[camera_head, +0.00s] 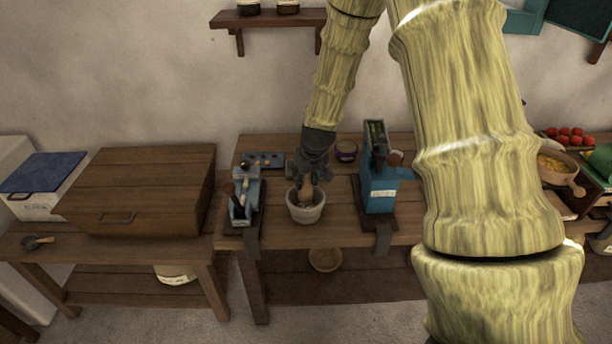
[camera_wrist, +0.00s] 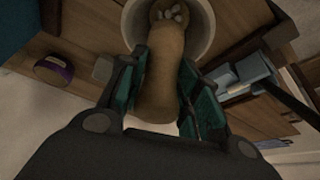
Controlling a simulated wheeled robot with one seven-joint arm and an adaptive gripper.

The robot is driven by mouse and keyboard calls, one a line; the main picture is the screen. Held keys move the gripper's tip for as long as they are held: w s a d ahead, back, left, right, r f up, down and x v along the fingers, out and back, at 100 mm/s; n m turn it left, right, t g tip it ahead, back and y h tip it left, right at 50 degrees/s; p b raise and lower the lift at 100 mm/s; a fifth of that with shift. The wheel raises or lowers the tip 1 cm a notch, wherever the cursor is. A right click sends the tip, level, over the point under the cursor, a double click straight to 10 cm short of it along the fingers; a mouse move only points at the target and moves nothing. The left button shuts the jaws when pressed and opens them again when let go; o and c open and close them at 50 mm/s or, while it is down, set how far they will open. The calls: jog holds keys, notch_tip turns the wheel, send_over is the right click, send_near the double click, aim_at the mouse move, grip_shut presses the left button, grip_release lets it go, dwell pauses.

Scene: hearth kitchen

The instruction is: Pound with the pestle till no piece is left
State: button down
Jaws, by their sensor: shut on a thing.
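My gripper (camera_wrist: 160,88) is shut on the tan wooden pestle (camera_wrist: 158,72), with a finger on each side of its shaft. The pestle's lower end is inside the pale round mortar (camera_wrist: 206,25). A few light pieces (camera_wrist: 168,15) show in the mortar beside the pestle's end; the rest of the bowl's inside is hidden. In the head view the mortar (camera_head: 306,212) stands upright on the wooden table, with the pestle (camera_head: 306,194) standing in it and my gripper (camera_head: 306,178) above.
A blue clamped device (camera_head: 242,198) stands left of the mortar, and a taller blue machine (camera_head: 380,185) stands right. A purple-banded jar (camera_head: 346,152) and a blue tray (camera_head: 262,160) are behind. A large wooden box (camera_head: 140,190) is further left. A round bowl (camera_head: 325,260) sits below the tabletop.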

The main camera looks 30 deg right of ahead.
jog(key=shift+f, duration=0.2)
jog(key=shift+f+b, duration=0.85)
jog(key=shift+f, duration=0.6)
jog(key=shift+r, duration=0.15)
jog(key=shift+r+p, duration=1.8)
jog(key=shift+r, duration=0.35)
jog(key=shift+f, duration=0.15)
jog(key=shift+f+b, duration=0.35)
jog(key=shift+f, duration=0.3)
